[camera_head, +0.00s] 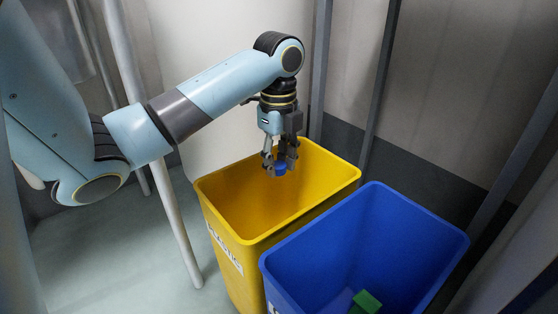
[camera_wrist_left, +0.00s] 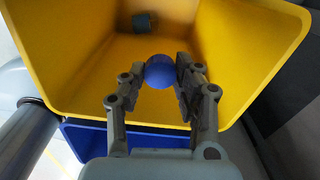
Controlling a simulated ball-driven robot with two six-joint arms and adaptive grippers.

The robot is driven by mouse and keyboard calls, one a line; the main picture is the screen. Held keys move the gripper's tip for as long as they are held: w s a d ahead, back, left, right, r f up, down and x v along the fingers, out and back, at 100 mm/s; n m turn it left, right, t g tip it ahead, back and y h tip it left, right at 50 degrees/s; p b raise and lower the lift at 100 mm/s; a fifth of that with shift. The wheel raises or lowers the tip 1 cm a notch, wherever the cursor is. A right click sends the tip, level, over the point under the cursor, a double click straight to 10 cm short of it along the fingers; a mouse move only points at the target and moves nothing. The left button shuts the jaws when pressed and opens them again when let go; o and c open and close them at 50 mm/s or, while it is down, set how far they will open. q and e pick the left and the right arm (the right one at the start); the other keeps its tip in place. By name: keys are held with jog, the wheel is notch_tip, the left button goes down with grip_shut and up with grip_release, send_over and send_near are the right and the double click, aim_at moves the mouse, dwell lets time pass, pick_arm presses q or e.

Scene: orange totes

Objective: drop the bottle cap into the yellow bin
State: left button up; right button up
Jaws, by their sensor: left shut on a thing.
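The bottle cap (camera_head: 280,169) is small, round and blue. My left gripper (camera_head: 279,166) is shut on it and holds it over the open mouth of the yellow bin (camera_head: 222,212), near its back side. In the left wrist view the cap (camera_wrist_left: 160,71) sits between the two fingertips of the gripper (camera_wrist_left: 160,78), with the inside of the yellow bin (camera_wrist_left: 75,75) behind it. The yellow bin has a white label on its front that reads as plastic. My right gripper is not in view.
A blue bin (camera_head: 437,226) stands at the right of the yellow one, with a green block (camera_head: 366,301) inside. A small dark teal thing (camera_wrist_left: 144,22) lies in the yellow bin. Grey posts and a pale wall stand behind the bins.

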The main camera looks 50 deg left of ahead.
pick_arm(q)
jog(key=shift+f, duration=0.1)
jog(key=o, duration=0.7)
jog(key=shift+o, duration=0.2)
dwell(0.4)
